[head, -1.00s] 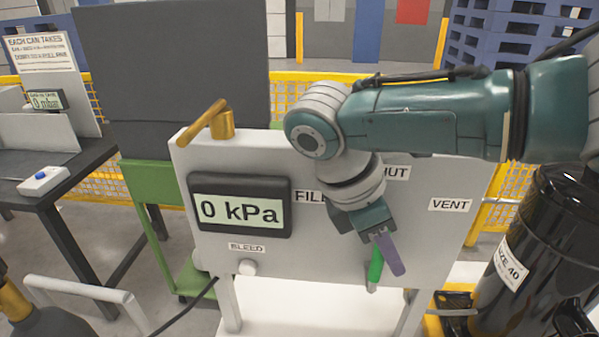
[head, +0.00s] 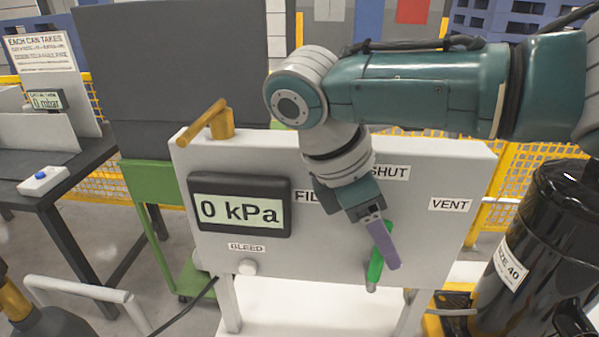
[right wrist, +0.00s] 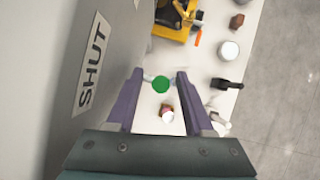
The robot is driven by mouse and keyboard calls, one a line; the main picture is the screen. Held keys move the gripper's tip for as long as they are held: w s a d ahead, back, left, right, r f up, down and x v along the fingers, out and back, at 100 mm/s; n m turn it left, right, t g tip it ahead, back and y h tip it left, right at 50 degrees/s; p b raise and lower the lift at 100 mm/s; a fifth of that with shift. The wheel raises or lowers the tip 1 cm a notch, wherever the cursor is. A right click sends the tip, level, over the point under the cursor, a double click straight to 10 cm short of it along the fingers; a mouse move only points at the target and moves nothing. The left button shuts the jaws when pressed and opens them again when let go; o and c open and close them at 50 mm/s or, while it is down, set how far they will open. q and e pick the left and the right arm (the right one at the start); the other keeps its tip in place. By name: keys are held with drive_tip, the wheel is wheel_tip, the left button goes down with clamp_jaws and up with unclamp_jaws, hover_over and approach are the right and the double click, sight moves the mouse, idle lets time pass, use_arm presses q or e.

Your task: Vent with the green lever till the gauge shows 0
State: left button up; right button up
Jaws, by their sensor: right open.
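The gauge (head: 238,212) on the white panel (head: 420,245) reads 0 kPa. The green lever (head: 375,268) hangs pointing down on the panel's front, below the SHUT label (head: 391,172). My right gripper (head: 389,262) is at the lever and partly hides it in the head view. In the right wrist view my right gripper's purple fingers (right wrist: 155,98) are apart, and the round green end of the lever (right wrist: 160,84) shows between them. I cannot tell whether a finger touches it. My left gripper is not in view.
The VENT label (head: 450,204) is to the right on the panel. A black cylinder (head: 545,240) stands to the right.

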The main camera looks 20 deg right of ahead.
drive_tip(key=v, duration=0.6)
drive_tip(key=shift+r, duration=0.2)
drive_tip(key=shift+a, duration=0.15)
